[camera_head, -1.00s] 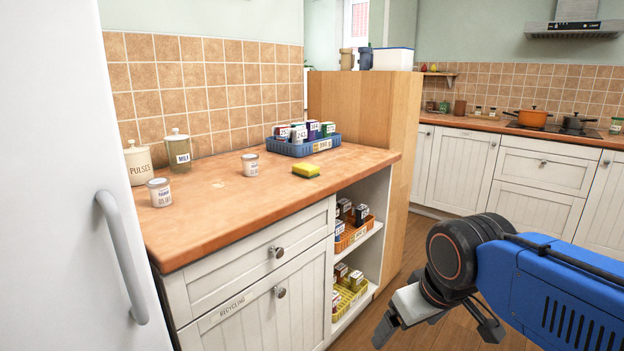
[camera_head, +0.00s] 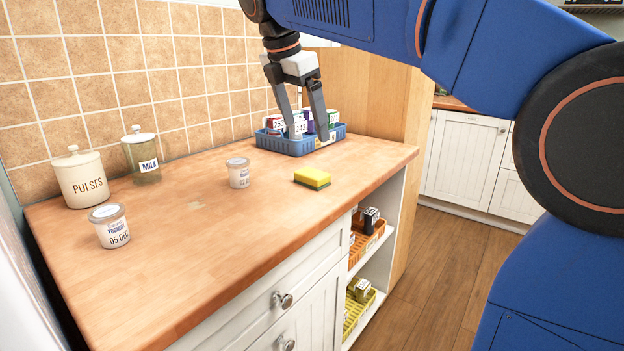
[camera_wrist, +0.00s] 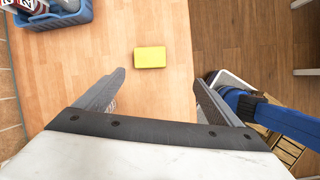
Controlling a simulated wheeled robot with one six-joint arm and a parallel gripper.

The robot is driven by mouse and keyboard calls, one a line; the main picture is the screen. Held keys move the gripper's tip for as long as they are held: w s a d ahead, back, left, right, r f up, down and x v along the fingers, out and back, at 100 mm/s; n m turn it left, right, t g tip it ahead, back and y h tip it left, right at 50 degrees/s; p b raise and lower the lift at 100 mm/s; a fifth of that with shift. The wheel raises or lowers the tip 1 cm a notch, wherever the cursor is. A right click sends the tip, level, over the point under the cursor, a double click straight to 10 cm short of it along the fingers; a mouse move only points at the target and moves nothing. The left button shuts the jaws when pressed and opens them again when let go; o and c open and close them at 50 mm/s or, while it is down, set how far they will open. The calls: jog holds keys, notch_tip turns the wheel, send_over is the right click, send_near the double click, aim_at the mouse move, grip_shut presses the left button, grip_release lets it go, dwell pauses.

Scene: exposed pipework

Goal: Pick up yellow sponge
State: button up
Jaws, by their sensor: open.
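The yellow sponge (camera_head: 312,177) with a dark green underside lies flat on the wooden counter (camera_head: 190,260), near its right part. In the wrist view the sponge (camera_wrist: 150,57) is a yellow rectangle ahead of the jaws, apart from them. My gripper (camera_head: 308,137) is open and empty, pointing down. In the head view it appears above the counter, overlapping the blue basket behind the sponge. In the wrist view its two fingers (camera_wrist: 158,85) are spread wide, with bare counter between them.
A blue basket (camera_head: 327,143) of small boxes stands behind the sponge. Yoghurt tubs stand left of it, one nearer (camera_head: 238,174) and one farther (camera_head: 111,228). Counter around the sponge is clear.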

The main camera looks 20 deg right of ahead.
aim_at(312, 172)
jog(key=w+d+f, duration=0.1)
jog(key=w+f, duration=0.1)
jog(key=f, duration=0.2)
jog(key=w+d+f+n, duration=0.1)
jog(key=w+f, duration=0.1)
jog(key=f, duration=0.3)
jog(key=w+d+f+n, duration=0.1)
jog(key=w+f, duration=0.1)
jog(key=f, duration=0.3)
jog(key=shift+d+h, duration=0.15)
jog(key=shift+h, duration=0.15)
jog(key=c, duration=1.1)
jog(key=shift+r, duration=0.1)
jog(key=shift+c, duration=0.2)
notch_tip(312, 172, up, 10)
